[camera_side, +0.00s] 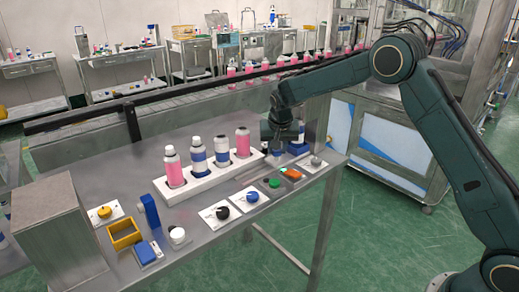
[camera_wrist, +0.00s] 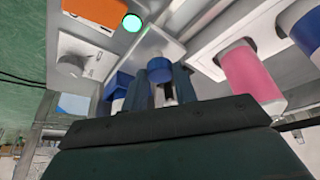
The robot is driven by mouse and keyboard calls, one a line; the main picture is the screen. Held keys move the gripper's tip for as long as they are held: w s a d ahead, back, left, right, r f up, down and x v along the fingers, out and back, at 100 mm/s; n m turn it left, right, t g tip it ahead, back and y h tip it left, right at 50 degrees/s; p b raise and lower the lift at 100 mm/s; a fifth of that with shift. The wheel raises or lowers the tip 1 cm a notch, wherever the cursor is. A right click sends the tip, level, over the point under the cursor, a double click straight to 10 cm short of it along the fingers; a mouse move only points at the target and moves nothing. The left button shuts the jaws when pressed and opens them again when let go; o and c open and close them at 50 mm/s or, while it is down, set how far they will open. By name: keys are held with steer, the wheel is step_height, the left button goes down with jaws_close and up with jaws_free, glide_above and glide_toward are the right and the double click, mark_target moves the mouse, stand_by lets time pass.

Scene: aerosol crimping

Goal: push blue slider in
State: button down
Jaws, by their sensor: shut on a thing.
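My gripper (camera_wrist: 162,90) shows in the wrist view with its two dark fingers on either side of a round blue knob. I take this knob as the blue slider (camera_wrist: 160,68). It stands on a pale metal plate (camera_wrist: 150,45), and the jaws are closed on it. In the side view my gripper (camera_side: 280,150) reaches down to the table, right of the bottle rack. The blue slider cannot be made out there behind the fingers.
A blue block (camera_side: 298,148) stands close to the right of my gripper. A white rack (camera_side: 205,183) with several bottles stands to the left. An orange block (camera_side: 291,174), a green button (camera_side: 275,183) and a grey knob (camera_side: 315,161) lie toward the front edge.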

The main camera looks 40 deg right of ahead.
steer(key=c, duration=1.2)
jaws_free()
steer(key=shift+d, duration=0.4)
steer(key=shift+c, duration=0.2)
steer(key=shift+o, duration=0.7)
steer(key=shift+a, duration=0.15)
steer(key=shift+r, duration=0.1)
steer(key=v, duration=1.3)
steer(key=shift+s+r, duration=0.2)
steer(key=shift+r, duration=0.05)
steer(key=shift+a, duration=0.1)
